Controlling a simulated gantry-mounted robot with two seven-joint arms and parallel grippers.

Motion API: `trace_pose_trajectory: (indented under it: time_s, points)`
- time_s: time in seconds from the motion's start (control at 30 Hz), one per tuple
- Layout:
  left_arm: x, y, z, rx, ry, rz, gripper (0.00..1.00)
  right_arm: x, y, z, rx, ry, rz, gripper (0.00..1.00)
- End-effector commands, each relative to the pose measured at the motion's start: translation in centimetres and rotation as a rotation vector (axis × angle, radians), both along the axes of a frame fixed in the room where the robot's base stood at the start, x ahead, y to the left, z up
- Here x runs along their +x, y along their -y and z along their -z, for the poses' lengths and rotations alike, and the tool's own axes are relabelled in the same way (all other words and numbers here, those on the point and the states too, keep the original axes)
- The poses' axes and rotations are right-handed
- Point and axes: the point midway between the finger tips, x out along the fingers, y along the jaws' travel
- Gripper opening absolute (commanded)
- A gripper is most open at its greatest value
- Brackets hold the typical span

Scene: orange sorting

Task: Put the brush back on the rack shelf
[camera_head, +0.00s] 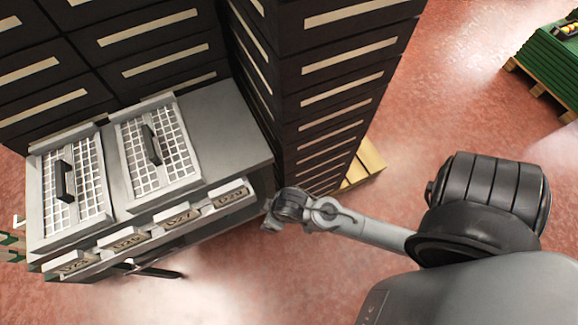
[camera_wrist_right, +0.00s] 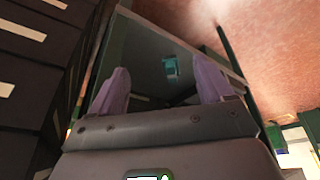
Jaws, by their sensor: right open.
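The rack (camera_head: 225,130) stands at the left in the head view, with a grey metal top and a front ledge. My right gripper (camera_head: 271,224) is beside the rack's right front corner; whether it touches is unclear. In the right wrist view its two purple-grey fingers (camera_wrist_right: 160,84) are spread, with nothing visibly held. Beyond them is a dark panel or recess with a small teal item (camera_wrist_right: 171,67), too small to identify. I cannot make out a brush for certain in either view. My left gripper is out of view.
Two white grid trays (camera_head: 155,148) with black handles lie on the rack top. Several labelled blocks (camera_head: 178,218) line its front ledge. Dark drawer cabinets (camera_head: 325,80) rise behind and right. Red floor is open in front. Green crates (camera_head: 550,62) sit far right.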

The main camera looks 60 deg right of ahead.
Motion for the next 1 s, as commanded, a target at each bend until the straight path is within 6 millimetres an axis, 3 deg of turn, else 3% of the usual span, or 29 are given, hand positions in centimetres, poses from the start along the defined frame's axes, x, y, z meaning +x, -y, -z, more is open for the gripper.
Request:
trace_pose_trajectory:
  time_s: [0.1, 0.3, 0.77, 1.0]
  points:
    - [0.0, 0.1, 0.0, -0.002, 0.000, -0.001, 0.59, -2.7, 0.6, -3.9, -0.002, -0.014, 0.010, 0.80]
    - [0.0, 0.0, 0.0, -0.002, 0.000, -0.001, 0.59, -5.2, 1.3, -7.4, -0.003, -0.031, 0.018, 0.80]
    - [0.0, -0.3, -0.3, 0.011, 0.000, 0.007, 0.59, -5.6, 1.3, -8.2, -0.003, -0.034, 0.018, 0.80]
    - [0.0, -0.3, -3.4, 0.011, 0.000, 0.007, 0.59, -5.6, 1.3, -11.3, -0.003, -0.034, 0.018, 0.80]
